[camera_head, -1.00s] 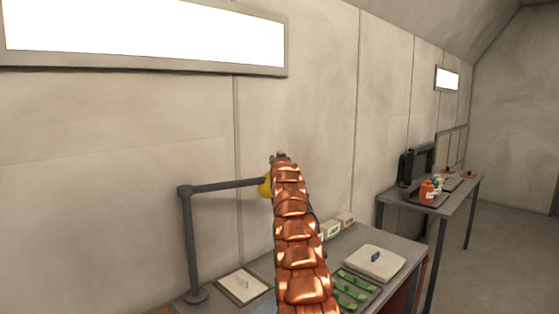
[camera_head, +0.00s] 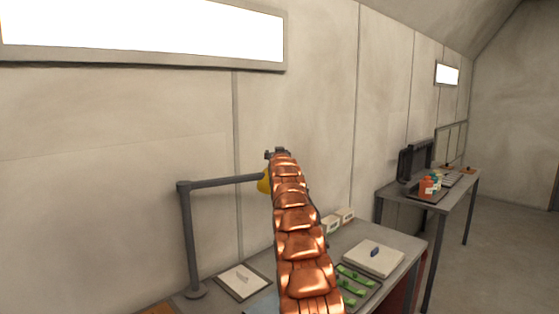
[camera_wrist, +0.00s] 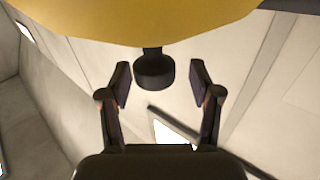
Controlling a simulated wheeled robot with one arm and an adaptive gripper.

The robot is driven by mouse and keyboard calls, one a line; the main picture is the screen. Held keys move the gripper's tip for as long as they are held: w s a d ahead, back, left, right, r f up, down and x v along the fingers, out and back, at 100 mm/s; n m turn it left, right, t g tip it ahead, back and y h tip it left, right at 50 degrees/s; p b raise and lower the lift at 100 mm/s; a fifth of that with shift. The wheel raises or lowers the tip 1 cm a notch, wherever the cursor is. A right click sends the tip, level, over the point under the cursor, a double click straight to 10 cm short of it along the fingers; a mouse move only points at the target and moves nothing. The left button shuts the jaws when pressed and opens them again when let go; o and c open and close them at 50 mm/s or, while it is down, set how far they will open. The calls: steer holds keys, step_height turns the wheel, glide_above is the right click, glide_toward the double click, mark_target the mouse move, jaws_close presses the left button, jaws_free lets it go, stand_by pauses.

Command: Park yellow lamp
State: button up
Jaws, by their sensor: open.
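The yellow lamp head (camera_head: 264,183) hangs at the end of a grey jointed lamp arm (camera_head: 225,182) on a post (camera_head: 189,240) that stands at the back left of the near table. My copper arm hides most of the head in the head view. In the wrist view the yellow shade (camera_wrist: 150,18) fills the top, with a dark round knob (camera_wrist: 154,70) below it. My gripper (camera_wrist: 158,82) is open, with one finger on each side of the knob; I cannot tell whether they touch it. My gripper (camera_head: 277,153) also shows at the arm's tip in the head view.
The near table (camera_head: 405,243) holds a white pad with a blue item (camera_head: 374,256), a tray with green pieces (camera_head: 352,284), small boxes (camera_head: 340,220) and a framed sheet (camera_head: 243,281). A second table (camera_head: 462,185) stands farther right. The wall is close behind the lamp.

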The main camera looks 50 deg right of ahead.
steer(key=shift+s+a+f, duration=0.1)
steer(key=shift+s+a, duration=0.4)
steer(key=shift+s, duration=0.3)
steer(key=shift+v, duration=0.8)
steer(key=shift+s+a+f, duration=0.1)
steer(key=shift+s+a, duration=0.1)
steer(key=shift+s, duration=0.1)
steer(key=shift+s+a+r, duration=0.35)
steer(key=shift+a, duration=0.05)
steer(key=shift+s+a, duration=0.2)
steer(key=shift+s, duration=0.05)
steer(key=shift+s+a+f, duration=0.15)
steer(key=shift+a+f, duration=0.2)
steer(key=shift+f, duration=0.05)
